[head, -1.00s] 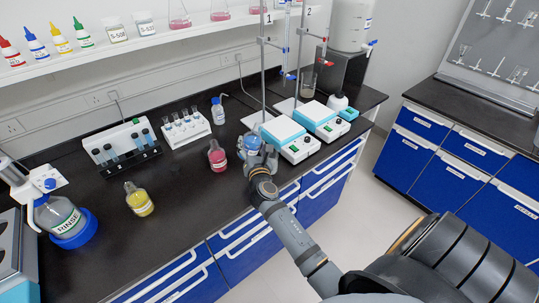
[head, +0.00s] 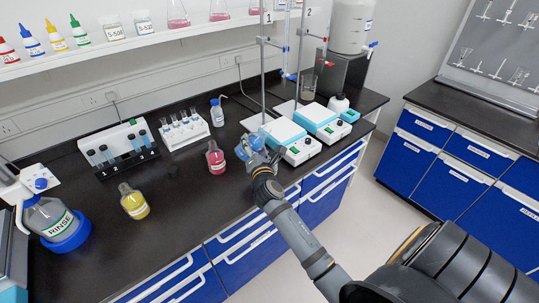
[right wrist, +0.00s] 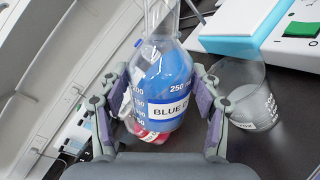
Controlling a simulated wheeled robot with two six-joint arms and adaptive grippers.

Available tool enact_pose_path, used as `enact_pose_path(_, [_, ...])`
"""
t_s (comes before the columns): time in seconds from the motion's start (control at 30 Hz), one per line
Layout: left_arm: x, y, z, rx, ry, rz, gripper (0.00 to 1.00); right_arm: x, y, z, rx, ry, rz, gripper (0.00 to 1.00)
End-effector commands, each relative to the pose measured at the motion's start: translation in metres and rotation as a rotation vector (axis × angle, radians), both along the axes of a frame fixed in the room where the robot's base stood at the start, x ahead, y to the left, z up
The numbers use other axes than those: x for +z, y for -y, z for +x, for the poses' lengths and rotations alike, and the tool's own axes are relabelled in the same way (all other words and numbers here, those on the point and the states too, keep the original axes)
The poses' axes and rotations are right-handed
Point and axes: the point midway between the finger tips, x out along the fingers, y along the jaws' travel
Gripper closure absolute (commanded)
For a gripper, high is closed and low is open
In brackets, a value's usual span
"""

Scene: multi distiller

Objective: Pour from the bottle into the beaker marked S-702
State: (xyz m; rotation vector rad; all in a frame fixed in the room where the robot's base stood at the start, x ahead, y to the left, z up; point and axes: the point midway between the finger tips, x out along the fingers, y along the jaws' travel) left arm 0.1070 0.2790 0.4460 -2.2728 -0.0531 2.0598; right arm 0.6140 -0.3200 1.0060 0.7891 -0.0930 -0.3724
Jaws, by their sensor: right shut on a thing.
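My right gripper (head: 256,152) is shut on a bottle of blue liquid (head: 246,143) above the front of the bench, left of the hotplates. In the right wrist view the fingers (right wrist: 158,100) clasp the bottle (right wrist: 165,75), whose label begins "BLUE". Another glass beaker (head: 307,83) stands behind the hotplates, also unreadable. My left gripper is not in view.
A red bottle (head: 215,158) and a yellow bottle (head: 133,202) stand to the left. Two hotplates (head: 283,140) with tall stands are at the right. A tube rack (head: 186,132) and a RINSE bottle (head: 52,220) stand farther left. The front-middle bench is clear.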

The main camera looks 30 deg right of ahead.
Motion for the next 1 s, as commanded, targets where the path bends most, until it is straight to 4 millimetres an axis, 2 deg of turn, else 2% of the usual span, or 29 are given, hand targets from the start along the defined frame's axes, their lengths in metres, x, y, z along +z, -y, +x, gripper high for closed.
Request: enact_pose_path(1.0, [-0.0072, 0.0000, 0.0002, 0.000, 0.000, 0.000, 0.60, 0.0002, -0.0020, 0.0009, 0.001, 0.023, 0.059, 0.88])
